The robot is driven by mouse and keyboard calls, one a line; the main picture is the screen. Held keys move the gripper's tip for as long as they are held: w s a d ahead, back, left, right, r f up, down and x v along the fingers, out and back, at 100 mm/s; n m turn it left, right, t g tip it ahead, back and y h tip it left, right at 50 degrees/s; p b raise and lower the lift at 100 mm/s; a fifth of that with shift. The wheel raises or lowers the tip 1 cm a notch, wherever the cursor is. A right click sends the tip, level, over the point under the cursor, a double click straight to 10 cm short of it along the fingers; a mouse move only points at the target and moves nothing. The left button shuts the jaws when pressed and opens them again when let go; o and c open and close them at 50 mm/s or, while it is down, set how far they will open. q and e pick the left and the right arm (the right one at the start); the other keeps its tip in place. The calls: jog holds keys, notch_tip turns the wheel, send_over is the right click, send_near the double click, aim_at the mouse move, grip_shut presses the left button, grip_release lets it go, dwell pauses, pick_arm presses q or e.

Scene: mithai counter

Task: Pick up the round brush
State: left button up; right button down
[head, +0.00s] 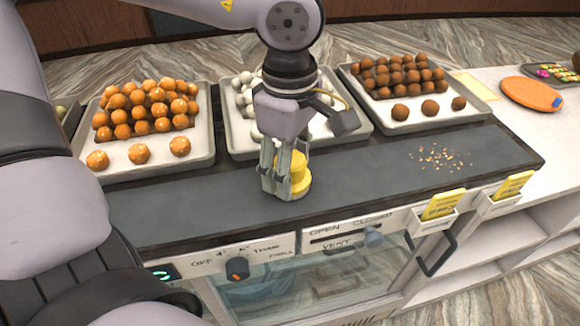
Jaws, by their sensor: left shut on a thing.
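The round brush (301,181) is yellow and stands on the dark counter top, in front of the middle tray. My left gripper (282,183) points down with its fingers around the brush and is shut on it. The fingers hide the left part of the brush. I cannot tell whether the brush's base touches the counter or is slightly above it. My right gripper is not in view.
Trays of orange sweets (143,109), white sweets (240,97) and brown sweets (404,77) stand behind. Crumbs (440,157) lie on the dark counter (370,172) to the right. An orange disc (531,93) lies farther right. Yellow cards (443,204) sit in holders at the front edge.

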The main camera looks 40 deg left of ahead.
pick_arm(q)
notch_tip(320, 180, up, 20)
jog(key=b, duration=0.2)
jog(key=shift+f+b, duration=0.15)
jog(key=shift+b, duration=0.15)
jog(key=o, duration=0.7)
jog(key=shift+c, duration=0.2)
jog(key=c, duration=0.5)
